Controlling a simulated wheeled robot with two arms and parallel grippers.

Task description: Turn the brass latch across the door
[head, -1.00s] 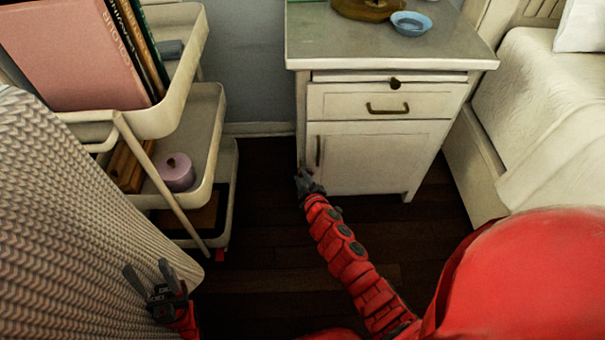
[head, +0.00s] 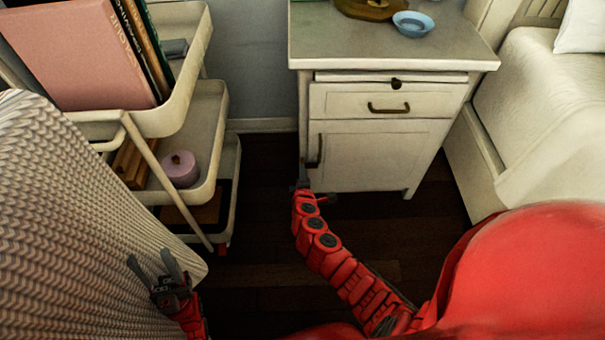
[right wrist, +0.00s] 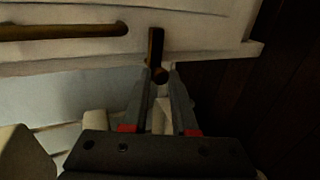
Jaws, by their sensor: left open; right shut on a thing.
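The white cabinet door (head: 385,155) is closed against its frame and has a dark vertical handle (head: 320,147) at its left edge. The brass latch (right wrist: 156,48) is a short bar just past the end of the handle in the right wrist view. It lies square to the handle, across the cabinet's edge, with a round knob at its near end. My right gripper (right wrist: 160,78) is shut on the latch's near end; in the head view it is at the door's lower left. My left gripper (head: 155,270) is open and empty at lower left, away from the cabinet.
A white shelf cart (head: 210,130) with books and a purple candle (head: 180,169) stands to the left. A woven grey surface (head: 70,200) is beside my left gripper. The bed (head: 550,110) is at right. Dark floor lies open between cart and cabinet.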

